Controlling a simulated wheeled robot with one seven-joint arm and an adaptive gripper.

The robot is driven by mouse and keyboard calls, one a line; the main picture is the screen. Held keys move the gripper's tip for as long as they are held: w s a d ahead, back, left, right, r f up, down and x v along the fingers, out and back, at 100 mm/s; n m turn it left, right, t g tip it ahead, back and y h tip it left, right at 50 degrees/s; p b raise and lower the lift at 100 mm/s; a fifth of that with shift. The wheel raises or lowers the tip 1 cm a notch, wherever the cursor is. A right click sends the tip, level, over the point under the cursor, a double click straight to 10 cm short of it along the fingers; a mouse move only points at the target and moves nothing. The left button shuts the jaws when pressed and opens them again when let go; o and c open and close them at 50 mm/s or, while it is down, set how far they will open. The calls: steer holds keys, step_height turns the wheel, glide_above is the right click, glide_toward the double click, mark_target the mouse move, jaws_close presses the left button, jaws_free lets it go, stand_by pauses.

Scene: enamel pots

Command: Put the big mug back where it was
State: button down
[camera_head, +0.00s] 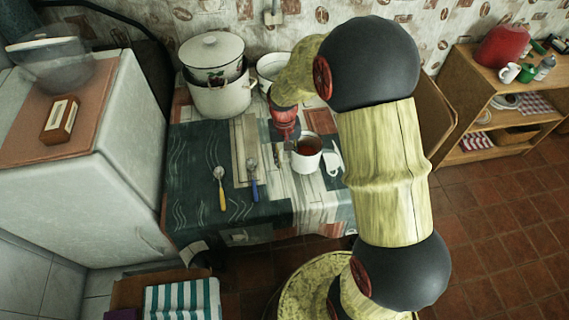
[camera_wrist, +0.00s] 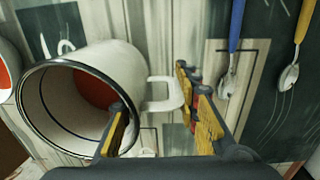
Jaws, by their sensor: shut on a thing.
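The big mug (camera_head: 306,160) is white with a dark rim and a reddish-brown inside. It is over the patterned tablecloth on the right part of the table. In the wrist view the big mug (camera_wrist: 135,62) fills the left side, its mouth towards the lower left and its handle towards my fingers. My gripper (camera_wrist: 165,110) is shut on the mug at its handle side, with the handle between the fingers. In the head view my gripper (camera_head: 288,137) is partly hidden by my arm. I cannot tell whether the mug's base touches the cloth.
A small white cup (camera_head: 332,164) is just right of the mug. Two spoons, yellow-handled (camera_head: 221,190) and blue-handled (camera_head: 253,180), lie to the left.

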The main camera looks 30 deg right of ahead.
steer(key=shift+w+f+b, duration=0.15)
steer(key=shift+f+b, duration=0.15)
steer(key=shift+f, duration=0.6)
steer(key=shift+w+f+b, duration=0.15)
steer(key=shift+f+b, duration=0.1)
steer(key=shift+f, duration=0.65)
steer(key=shift+f, duration=0.15)
steer(key=c, duration=1.3)
jaws_free()
steer(key=shift+c, duration=0.2)
steer(key=r+p, duration=0.1)
steer(key=r, duration=0.3)
steer(key=r+p, duration=0.1)
steer(key=r, duration=0.3)
steer(key=r+p, duration=0.1)
steer(key=r, duration=0.3)
steer(key=shift+a+r+p, duration=0.15)
steer(key=shift+a+p, duration=0.1)
steer(key=shift+p, duration=0.15)
steer(key=s+a+r+n+t, duration=0.1)
steer(key=s+a+r+t, duration=0.2)
steer(key=s+r, duration=0.7)
steer(key=s+a+r+n+t, duration=0.2)
steer(key=s+a+r, duration=0.2)
steer(key=s+r, duration=0.6)
steer(key=shift+s+a+r+t, duration=0.15)
steer(key=shift+s+r+t, duration=0.25)
steer(key=shift+s, duration=0.6)
